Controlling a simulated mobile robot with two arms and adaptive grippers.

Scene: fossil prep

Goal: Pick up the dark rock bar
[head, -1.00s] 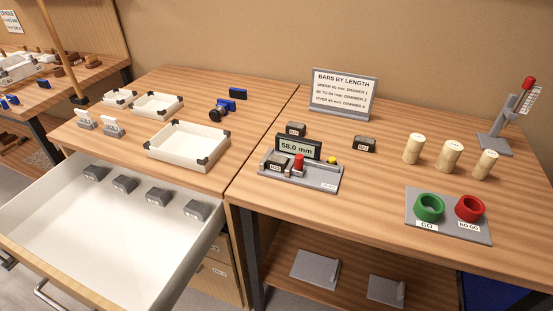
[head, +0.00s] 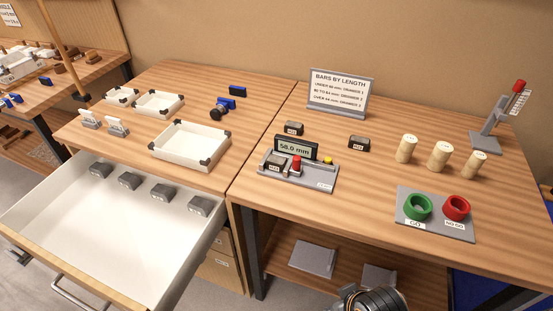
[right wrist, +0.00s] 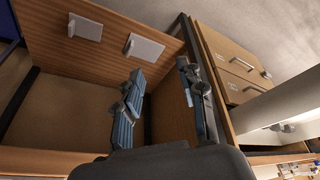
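Dark rock bars with white labels lie on the right bench. One bar (head: 294,128) is behind the gauge, and another bar (head: 359,142) is to its right. A third bar (head: 273,166) sits in the measuring gauge (head: 318,180), whose display (head: 296,149) reads 58.0 mm. I cannot tell which one the task means. Part of my right arm shows at the bottom edge in the head view, below and in front of the bench. In the right wrist view my right gripper (right wrist: 160,72) has its fingers apart with nothing between them. My left gripper is out of view.
White trays (head: 190,145) stand on the left bench. Several pale cylinders (head: 438,156), a green and red ring plate (head: 434,225) and a sign (head: 338,95) stand on the right bench.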

